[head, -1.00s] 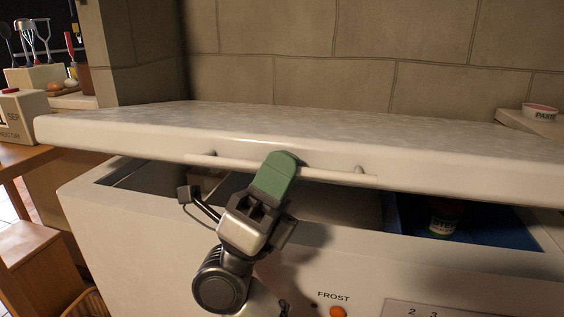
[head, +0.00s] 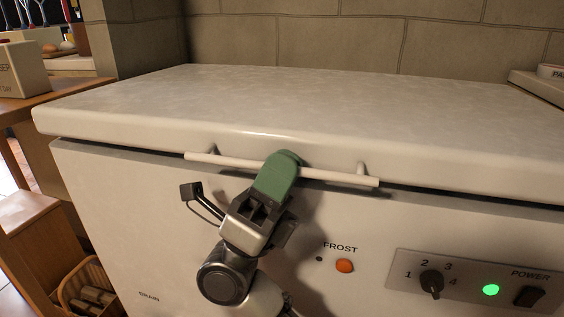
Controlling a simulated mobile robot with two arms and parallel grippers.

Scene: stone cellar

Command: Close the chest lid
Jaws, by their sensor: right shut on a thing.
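The white chest freezer (head: 120,215) stands in front of me. Its lid (head: 330,105) is nearly flat over the body, with a thin dark gap showing along the front edge. A white bar handle (head: 335,177) runs along the lid's front. My right gripper (head: 277,172), with green fingers, is shut on the handle near its middle. The inside of the chest is hidden by the lid. My left gripper is not in view.
The front panel has an orange FROST light (head: 344,266), a dial (head: 431,281), a green light (head: 490,290) and a POWER switch (head: 529,296). A wooden table (head: 50,100) and a basket (head: 90,285) are at the left. A stone wall (head: 340,35) stands behind.

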